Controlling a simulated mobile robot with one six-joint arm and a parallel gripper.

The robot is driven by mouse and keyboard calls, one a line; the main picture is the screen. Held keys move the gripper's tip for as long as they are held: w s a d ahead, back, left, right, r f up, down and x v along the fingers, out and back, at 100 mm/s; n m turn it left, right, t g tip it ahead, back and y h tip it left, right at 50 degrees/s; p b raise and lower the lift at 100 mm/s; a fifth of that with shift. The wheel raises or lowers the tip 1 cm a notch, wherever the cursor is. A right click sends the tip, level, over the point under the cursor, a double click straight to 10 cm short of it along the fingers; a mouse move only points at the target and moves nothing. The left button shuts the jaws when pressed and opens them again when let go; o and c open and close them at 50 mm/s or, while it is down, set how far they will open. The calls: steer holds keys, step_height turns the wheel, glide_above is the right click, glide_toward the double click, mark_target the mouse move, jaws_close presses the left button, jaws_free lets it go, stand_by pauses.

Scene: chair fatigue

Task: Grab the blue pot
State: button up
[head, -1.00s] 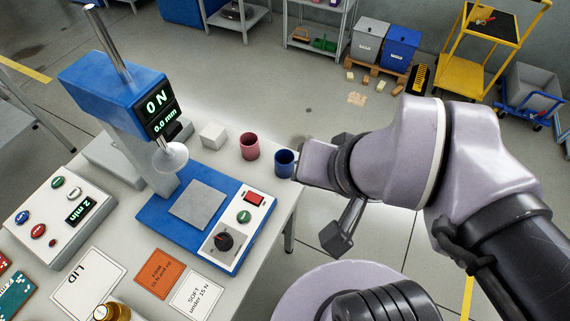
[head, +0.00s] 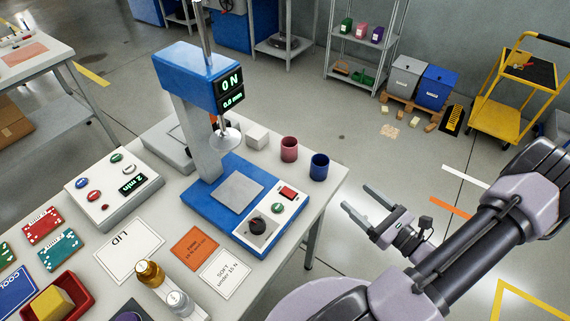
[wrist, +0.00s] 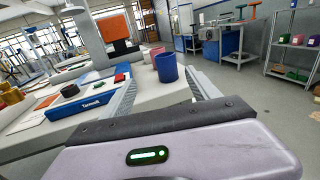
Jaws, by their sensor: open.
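The blue pot (head: 319,167) is a small open cup standing upright near the table's right edge in the head view. In the wrist view the blue pot (wrist: 166,68) stands ahead, between the lines of the two fingers. My gripper (head: 358,200) is open and empty in the head view, off the table's right edge, to the right of and nearer than the pot. Its fingers point toward the table and do not touch the pot. In the wrist view my gripper (wrist: 165,95) shows its two fingers spread wide.
The floor (head: 385,160) right of the table is clear.

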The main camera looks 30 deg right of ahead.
mark_target(325, 167)
steer(key=shift+m+h, duration=0.3)
steer(key=w+b, duration=0.1)
steer(key=w, duration=0.4)
steer(key=w+b, duration=0.2)
steer(key=w, duration=0.4)
steer(key=w+a+b, duration=0.1)
steer(key=w, duration=0.5)
steer(key=shift+w+f+b, duration=0.1)
steer(key=shift+f+b, duration=0.2)
steer(key=shift+b, duration=0.05)
steer(key=shift+d, duration=0.1)
steer(key=c, duration=1.4)
